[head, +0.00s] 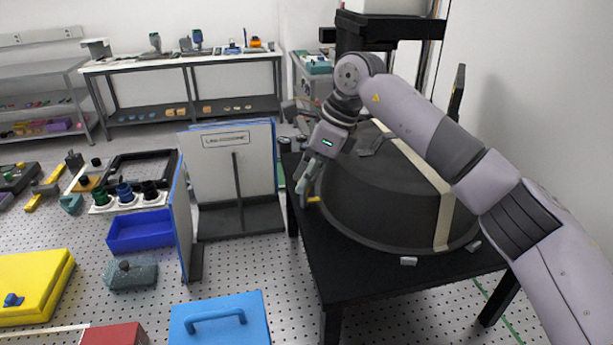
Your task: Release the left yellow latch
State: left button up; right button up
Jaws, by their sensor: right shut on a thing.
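A large dark grey round drum (375,205) with a cream band stands on a black table. A small yellow latch (313,199) sticks out at the lower left side of the drum. My right arm comes in from the right and reaches over the drum. My right gripper (304,184) points down at the drum's left side and is shut at the yellow latch; the fingers partly cover the contact. No other yellow latch shows on the drum. My left gripper is not in view.
A white panel stand (236,165) stands just left of the black table (345,275). A blue bin (140,231), a blue lidded case (220,322) and a yellow case (32,285) lie on the perforated floor. Small pale blocks (408,261) sit at the drum's base.

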grip_shut()
jog(key=shift+f+m+b, duration=0.15)
jog(key=shift+m+b, duration=0.25)
jog(key=shift+b, duration=0.25)
jog(key=m+t+b, duration=0.1)
jog(key=m+b, duration=0.2)
jog(key=m+t+h+b, duration=0.1)
jog(key=m+b, duration=0.1)
jog(key=b, duration=0.1)
jog(key=shift+s+m, duration=0.15)
jog(key=shift+m, duration=0.25)
jog(key=m+t+h+b, duration=0.1)
jog(key=m+b, duration=0.1)
jog(key=shift+a+m+b, duration=0.1)
jog(key=shift+m+b, duration=0.25)
jog(key=shift+m, duration=0.05)
jog(key=m+h+b, duration=0.1)
jog(key=m, duration=0.1)
jog(key=m+b, duration=0.1)
jog(key=m, duration=0.1)
jog(key=shift+a+t+h+b, duration=0.1)
jog(key=shift+t+h+b, duration=0.25)
jog(key=shift+t+h, duration=0.05)
jog(key=m, duration=0.2)
jog(key=m+h+b, duration=0.1)
jog(key=m, duration=0.1)
jog(key=shift+a+r+h, duration=0.1)
jog(key=shift+r+h, duration=0.1)
jog(key=shift+h, duration=0.1)
jog(key=shift+m, duration=0.4)
